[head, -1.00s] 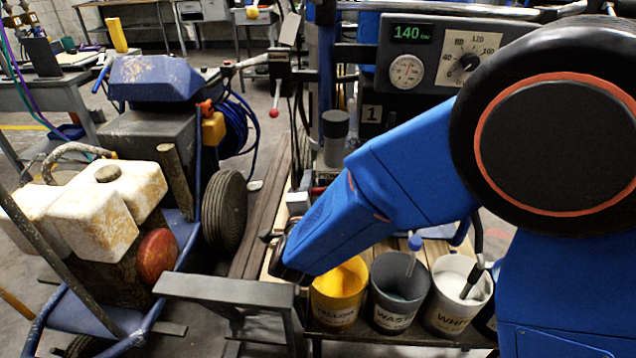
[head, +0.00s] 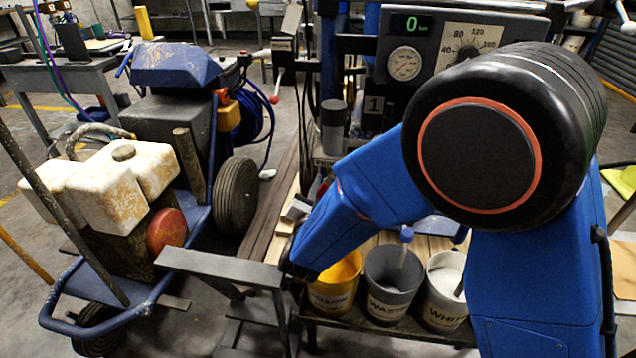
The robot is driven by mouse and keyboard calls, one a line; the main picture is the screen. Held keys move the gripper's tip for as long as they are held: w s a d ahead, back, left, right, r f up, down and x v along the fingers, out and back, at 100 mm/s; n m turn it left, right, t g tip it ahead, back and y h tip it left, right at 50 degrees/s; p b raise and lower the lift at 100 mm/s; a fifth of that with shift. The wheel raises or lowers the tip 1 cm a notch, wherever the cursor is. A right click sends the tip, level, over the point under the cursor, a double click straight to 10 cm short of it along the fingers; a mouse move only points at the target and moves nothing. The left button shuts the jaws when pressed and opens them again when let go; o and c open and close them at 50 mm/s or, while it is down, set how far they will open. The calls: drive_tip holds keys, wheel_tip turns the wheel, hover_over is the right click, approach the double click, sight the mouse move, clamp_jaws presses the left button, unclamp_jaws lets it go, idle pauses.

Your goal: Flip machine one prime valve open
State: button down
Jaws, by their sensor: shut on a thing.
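Machine one's panel (head: 440,45) stands at the back right with a green readout of 0 and a round dial gauge. A plate marked 1 (head: 373,105) is below it. My gripper (head: 290,238) is low in the middle, largely hidden behind my blue wrist. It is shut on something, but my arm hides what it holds. A small pale grey block (head: 297,208) shows tilted just above the wrist. The prime valve's lever cannot be made out, so its position cannot be told from its shape.
Yellow (head: 335,290), waste (head: 390,295) and white (head: 443,300) pails stand on a low shelf under my arm. A striping cart with a stained white tank (head: 125,180) stands at left.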

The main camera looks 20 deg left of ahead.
drive_tip(key=shift+w+d+f+n, duration=0.2)
drive_tip(key=shift+d+n, duration=0.5)
drive_tip(key=shift+n, duration=0.6)
drive_tip(key=shift+w+d+f+n, duration=0.15)
drive_tip(key=shift+d+n, duration=0.55)
drive_tip(key=shift+n, duration=0.6)
drive_tip(key=c, duration=1.7)
unclamp_jaws()
drive_tip(key=shift+s, duration=0.1)
drive_tip(key=v, duration=1.7)
drive_tip(key=shift+s, duration=0.15)
